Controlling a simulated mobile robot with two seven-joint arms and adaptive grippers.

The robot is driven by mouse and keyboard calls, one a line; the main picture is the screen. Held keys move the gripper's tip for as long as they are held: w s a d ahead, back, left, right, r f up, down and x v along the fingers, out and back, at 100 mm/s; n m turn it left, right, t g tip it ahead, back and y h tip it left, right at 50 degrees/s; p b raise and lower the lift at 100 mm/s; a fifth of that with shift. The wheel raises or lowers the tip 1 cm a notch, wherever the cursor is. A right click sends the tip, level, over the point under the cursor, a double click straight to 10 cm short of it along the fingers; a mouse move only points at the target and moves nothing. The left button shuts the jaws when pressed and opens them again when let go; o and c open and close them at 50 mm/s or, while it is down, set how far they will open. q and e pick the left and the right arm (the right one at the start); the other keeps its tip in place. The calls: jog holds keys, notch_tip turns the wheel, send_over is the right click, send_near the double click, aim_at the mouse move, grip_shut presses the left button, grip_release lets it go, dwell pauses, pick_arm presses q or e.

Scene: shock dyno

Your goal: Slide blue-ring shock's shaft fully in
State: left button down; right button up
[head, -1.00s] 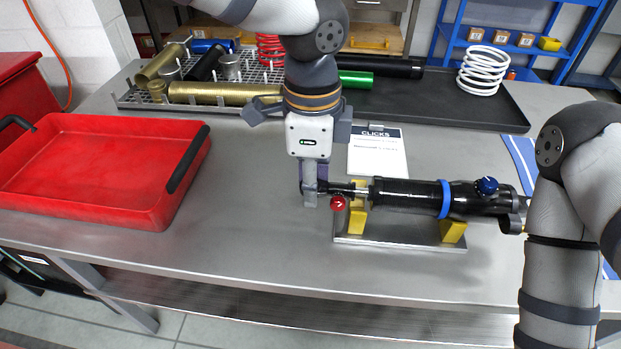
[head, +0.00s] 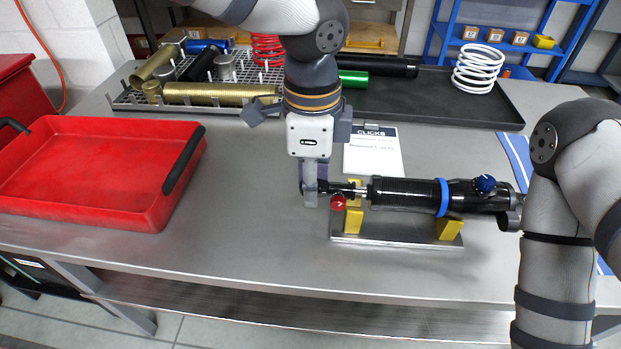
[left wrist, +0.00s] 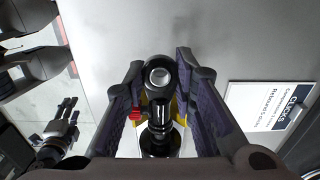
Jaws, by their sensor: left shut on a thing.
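The blue-ring shock (head: 405,194) lies level on a stand with yellow V-blocks (head: 450,229). It has a black body, a blue ring (head: 443,198) and a blue knob (head: 485,184). A short bright length of shaft (head: 361,193) shows left of the body. My left gripper (head: 311,190) points down and is shut on the shaft's end eye (head: 324,188), beside a red knob (head: 338,201). The left wrist view shows the eye (left wrist: 159,74) between the fingers. My right gripper (left wrist: 66,112) shows small in the left wrist view, past the table's front edge; its jaws are unclear.
A red tray (head: 195,150) stands at the left. A printed card (head: 373,160) lies behind the shock. The front table strip is clear.

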aim_at(336, 185)
pick_arm(q)
jog(key=shift+s+d+f, duration=0.1)
jog(key=shift+d+f, duration=0.05)
jog(key=shift+d, duration=0.7)
dwell(1.8)
jog(key=shift+d, duration=0.9)
dwell(2.5)
